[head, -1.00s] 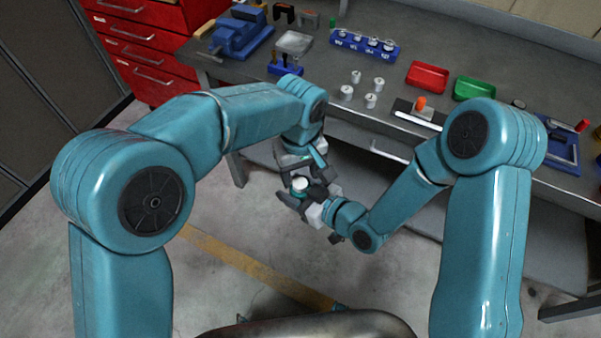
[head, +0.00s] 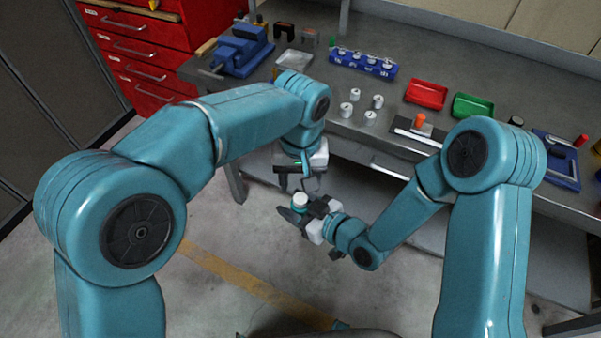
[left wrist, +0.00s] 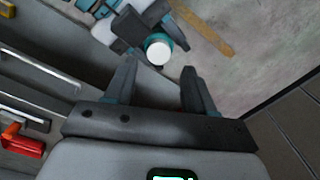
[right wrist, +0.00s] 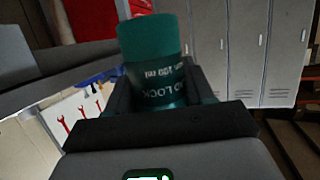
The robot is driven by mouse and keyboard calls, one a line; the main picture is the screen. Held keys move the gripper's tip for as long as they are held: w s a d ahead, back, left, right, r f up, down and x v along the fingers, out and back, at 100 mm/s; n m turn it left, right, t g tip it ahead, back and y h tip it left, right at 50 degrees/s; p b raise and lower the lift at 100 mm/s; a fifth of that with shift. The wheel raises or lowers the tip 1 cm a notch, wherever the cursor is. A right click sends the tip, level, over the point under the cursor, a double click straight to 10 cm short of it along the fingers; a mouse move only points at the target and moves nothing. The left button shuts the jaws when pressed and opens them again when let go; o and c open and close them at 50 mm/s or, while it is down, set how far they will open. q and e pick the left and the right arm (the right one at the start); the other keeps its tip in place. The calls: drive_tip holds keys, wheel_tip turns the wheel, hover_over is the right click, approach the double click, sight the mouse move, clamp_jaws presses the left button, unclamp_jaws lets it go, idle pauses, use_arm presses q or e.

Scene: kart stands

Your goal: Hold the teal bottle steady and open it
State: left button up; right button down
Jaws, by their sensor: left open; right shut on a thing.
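The teal bottle (head: 299,207) is held between the fingers of my right gripper (head: 306,211), which is shut on it. Its white top (head: 300,200) shows in the head view and in the left wrist view (left wrist: 158,51). In the right wrist view the teal bottle (right wrist: 152,60) stands between the dark fingers, with upside-down white lettering on its side. My left gripper (head: 297,182) is open and empty, apart from the bottle and just above it. In the left wrist view the white top appears near the gap between its spread fingertips (left wrist: 159,68).
The grey workbench (head: 400,95) lies beyond my arms, with several white containers (head: 350,109), a red tray (head: 426,94), a green tray (head: 472,106) and a blue vise (head: 241,50). A red drawer cabinet (head: 140,50) stands at the left. Open floor lies below the grippers.

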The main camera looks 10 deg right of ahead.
sight(301, 199)
use_arm(q)
drive_tip(key=m, duration=0.8)
drive_tip(key=shift+r, duration=0.1)
drive_tip(key=m, duration=0.5)
drive_tip(key=shift+a+r, duration=0.1)
drive_tip(key=shift+r, duration=0.1)
drive_tip(key=m, duration=0.3)
drive_tip(key=shift+s+r, duration=0.1)
drive_tip(key=m, duration=0.5)
drive_tip(key=shift+r, duration=0.25)
drive_tip(key=m, duration=0.5)
drive_tip(key=shift+r, duration=0.4)
drive_tip(key=shift+r+m, duration=0.15)
drive_tip(key=shift+m, duration=0.55)
drive_tip(key=shift+r, duration=0.15)
wheel_tip(301, 199, down, 8)
drive_tip(key=shift+r, duration=0.15)
